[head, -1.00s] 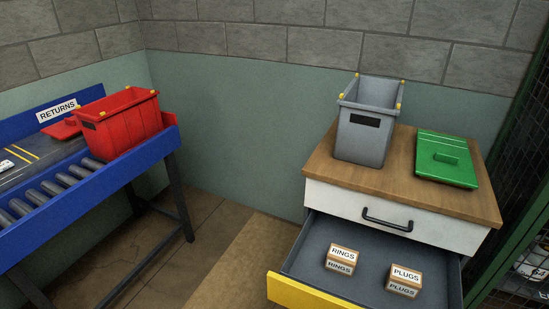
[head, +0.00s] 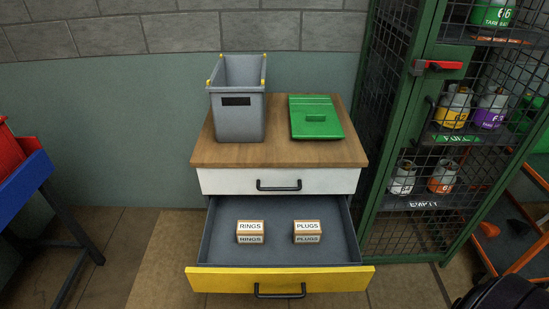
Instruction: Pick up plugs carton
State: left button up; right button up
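The plugs carton (head: 307,231) is a small brown box with white PLUGS labels. It sits upright in the right half of the open grey drawer (head: 280,255) with the yellow front. A matching rings carton (head: 251,231) sits to its left, with a clear gap between them. Neither of my grippers shows in the head view, apart from a dark shape at the bottom right corner that I cannot identify.
On the wooden cabinet top (head: 205,155) stand an open grey bin (head: 237,122) and a green lid (head: 315,130). A green mesh cage (head: 405,200) with gas cylinders stands close on the right. The blue conveyor (head: 35,180) with a red bin is at the left edge.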

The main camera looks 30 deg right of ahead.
aim_at(304, 232)
jog(key=l+z, duration=0.15)
jog(key=z, duration=0.75)
